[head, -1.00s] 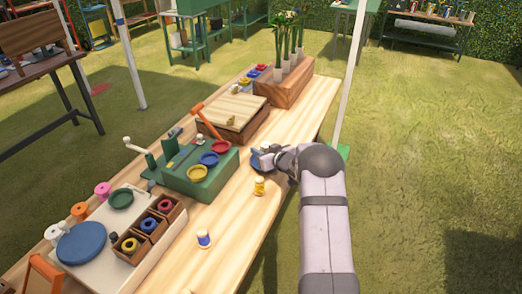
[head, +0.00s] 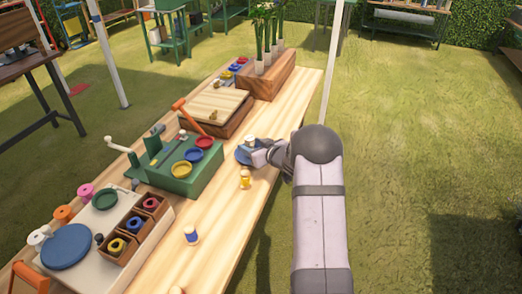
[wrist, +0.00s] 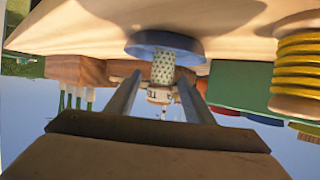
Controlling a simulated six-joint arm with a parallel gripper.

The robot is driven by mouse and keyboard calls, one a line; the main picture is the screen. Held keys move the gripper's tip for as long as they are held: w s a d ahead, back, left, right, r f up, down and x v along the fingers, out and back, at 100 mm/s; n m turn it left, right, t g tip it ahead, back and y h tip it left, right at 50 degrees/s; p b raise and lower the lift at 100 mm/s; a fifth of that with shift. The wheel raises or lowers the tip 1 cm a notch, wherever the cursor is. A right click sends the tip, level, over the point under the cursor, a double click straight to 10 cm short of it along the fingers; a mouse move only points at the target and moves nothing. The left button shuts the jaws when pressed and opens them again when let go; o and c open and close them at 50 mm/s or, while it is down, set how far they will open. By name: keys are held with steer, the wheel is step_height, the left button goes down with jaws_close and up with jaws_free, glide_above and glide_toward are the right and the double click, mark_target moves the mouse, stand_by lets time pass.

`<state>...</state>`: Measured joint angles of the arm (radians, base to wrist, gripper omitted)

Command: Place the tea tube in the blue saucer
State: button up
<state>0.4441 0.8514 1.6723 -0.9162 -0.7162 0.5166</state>
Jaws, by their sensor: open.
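The tea tube (wrist: 163,68), pale with a small dark pattern and a printed band near its end, shows inverted in the wrist view. It appears to stand on the blue saucer (wrist: 150,46). My gripper (wrist: 159,78) is open, with one finger on each side of the tube; whether either touches it I cannot tell. In the head view the saucer (head: 240,156) sits near the table's right edge, partly hidden by my gripper (head: 257,156). The tube's pale top (head: 250,141) shows just above it.
A yellow spool (head: 245,180) stands close in front of the saucer. A green stand with coloured dishes (head: 174,168) is to the left. A wooden planter with flowers (head: 266,80) stands behind. Another spool (head: 191,235) is nearer; bare table lies between.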

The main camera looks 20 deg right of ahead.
steer(key=v, duration=0.7)
steer(key=shift+f, duration=0.1)
steer(key=shift+s+a+r+h, duration=0.1)
steer(key=shift+a+r+h, duration=0.15)
steer(key=shift+r, duration=0.2)
steer(key=s+a+r+g+p, duration=0.1)
steer(key=s+a+g, duration=0.3)
steer(key=s, duration=0.7)
steer(key=s+a+r+m+g+h+p, duration=0.1)
steer(key=s+a+g+p, duration=0.3)
steer(key=s, duration=0.8)
steer(key=s+a+r+g+p, duration=0.1)
steer(key=s+a+g+p, duration=0.1)
steer(key=s+a+g, duration=0.3)
steer(key=s+a, duration=0.3)
steer(key=s, duration=0.4)
steer(key=shift+r+m+p, duration=0.35)
steer(key=shift+m+p, duration=0.05)
steer(key=shift+a+h, duration=0.15)
steer(key=shift+h, duration=0.1)
